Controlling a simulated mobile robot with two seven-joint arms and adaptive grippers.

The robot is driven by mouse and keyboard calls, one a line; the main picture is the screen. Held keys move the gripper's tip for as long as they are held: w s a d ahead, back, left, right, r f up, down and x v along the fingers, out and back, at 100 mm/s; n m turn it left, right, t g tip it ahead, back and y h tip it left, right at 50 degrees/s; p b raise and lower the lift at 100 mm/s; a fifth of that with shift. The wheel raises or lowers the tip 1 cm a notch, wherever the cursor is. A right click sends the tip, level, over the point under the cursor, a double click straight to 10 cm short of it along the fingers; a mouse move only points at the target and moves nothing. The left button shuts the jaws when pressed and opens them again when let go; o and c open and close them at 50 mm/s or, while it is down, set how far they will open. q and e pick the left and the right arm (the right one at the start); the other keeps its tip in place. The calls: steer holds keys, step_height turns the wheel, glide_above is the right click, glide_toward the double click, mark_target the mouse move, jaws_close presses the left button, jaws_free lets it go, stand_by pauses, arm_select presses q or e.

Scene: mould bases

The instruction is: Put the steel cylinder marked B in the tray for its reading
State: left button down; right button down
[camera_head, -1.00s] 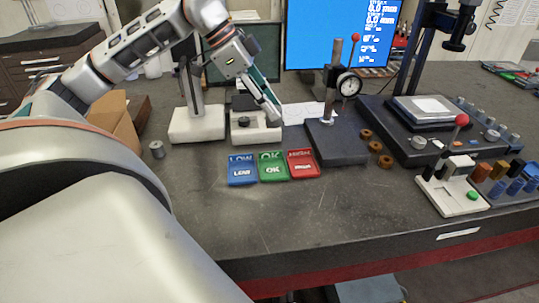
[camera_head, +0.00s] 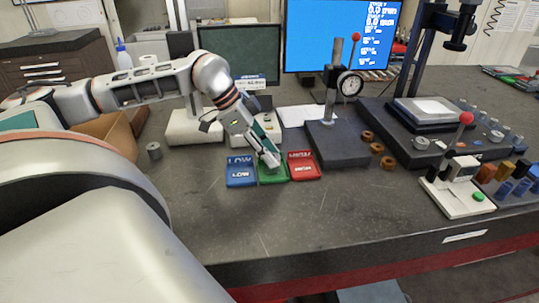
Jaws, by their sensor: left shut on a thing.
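My left gripper (camera_head: 269,161) reaches down over the green OK tray (camera_head: 270,178), in the middle of a row of three. It is shut on a small steel cylinder, which the fingers mostly hide; no letter on it can be read. I cannot tell whether the cylinder touches the tray. The blue LOW tray (camera_head: 240,177) is just left of the green one, and the red tray (camera_head: 304,168) just right. Another steel cylinder (camera_head: 153,151) stands apart at the left of the bench. My right gripper is not in view.
A dial gauge stand (camera_head: 338,145) with brass rings (camera_head: 376,148) beside it stands right of the trays. A white-based device with a red-knobbed lever (camera_head: 458,195) is at the right. The bench top (camera_head: 290,220) in front of the trays is clear.

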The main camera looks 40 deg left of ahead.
arm_select(q)
steer(key=shift+f, duration=0.3)
steer(key=shift+f, duration=0.2)
steer(key=c, duration=1.9)
jaws_free()
steer(key=shift+r, duration=0.15)
steer(key=v, duration=1.2)
steer(key=shift+b, duration=0.4)
